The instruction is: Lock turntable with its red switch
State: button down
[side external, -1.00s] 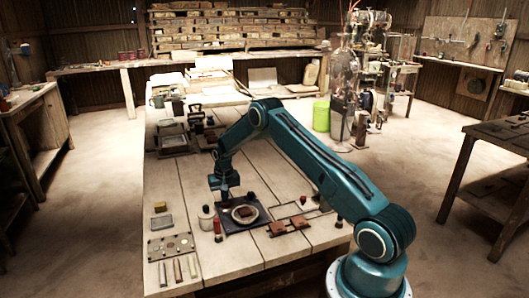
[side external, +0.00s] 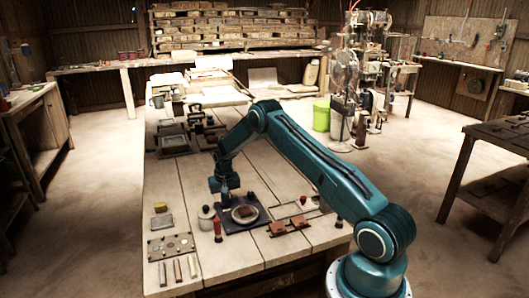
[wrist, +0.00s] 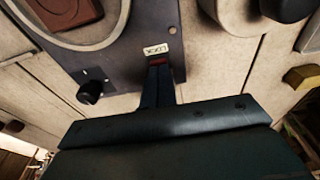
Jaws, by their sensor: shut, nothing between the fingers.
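The turntable (side external: 256,219) is a pale round disc on a dark plate (side external: 265,223), with a brown square tile (side external: 244,211) on it. In the wrist view its rim (wrist: 112,34) and the tile (wrist: 70,10) show at the upper left. The red switch (wrist: 158,62) shows as a small red patch beside a LOCK label (wrist: 157,49) on the plate. My gripper (wrist: 158,72) is shut and empty, its fingertips right at the switch and covering most of it. Contact cannot be told. In the side view my gripper (side external: 224,200) is low over the plate's far-left part.
A black knob (wrist: 90,92) stands on the plate near my fingers. A pale lidded pot (side external: 206,220) and a red-handled tool (side external: 217,228) stand left of the plate. A yellow block (side external: 160,207) lies further left. Brown tiles (side external: 290,225) lie right.

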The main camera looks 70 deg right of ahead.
notch_tip(320, 180, up, 7)
dwell(1.3)
jog(key=shift+r, duration=0.1)
jog(key=s+a+r+n+t, duration=0.15)
jog(key=s+a+r, duration=0.35)
jog(key=a+r, duration=0.6)
jog(key=s+a+r+n+t, duration=0.1)
jog(key=s+a+r+n, duration=0.45)
jog(key=r, duration=0.95)
jog(key=s+a+r, duration=0.5)
jog(key=s+a, duration=0.5)
jog(key=s, duration=0.2)
jog(key=s+a+f+n+t+y, duration=0.1)
jog(key=s+a, duration=0.3)
jog(key=s, duration=0.9)
jog(key=shift+f+n+t, duration=0.45)
jog(key=shift+n, duration=0.05)
